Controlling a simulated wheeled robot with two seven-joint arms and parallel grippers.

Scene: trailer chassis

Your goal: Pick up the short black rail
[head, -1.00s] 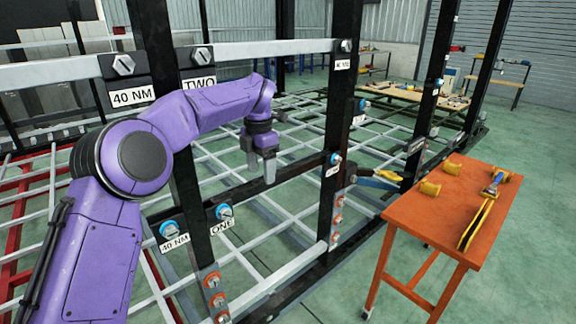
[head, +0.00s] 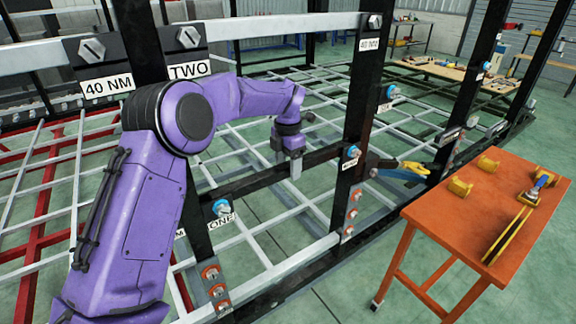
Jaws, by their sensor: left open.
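The short black rail (head: 255,180) runs level between two black uprights of the chassis frame, with a blue-ringed bolt at each end. My left gripper (head: 296,168) points down at the rail's right half. Its fingertips overlap the rail in the head view, and the gap between them hardly shows. I cannot tell whether they touch the rail or straddle it. Nothing is seen held. My left arm hides part of the frame around the rail's left end. My right gripper is not in view.
Black uprights (head: 362,120) stand close on both sides of the gripper. A light upper rail (head: 285,27) crosses above. An orange table (head: 440,210) with yellow parts and a tool stands at the right. A yellow and blue item (head: 408,172) sits between upright and table.

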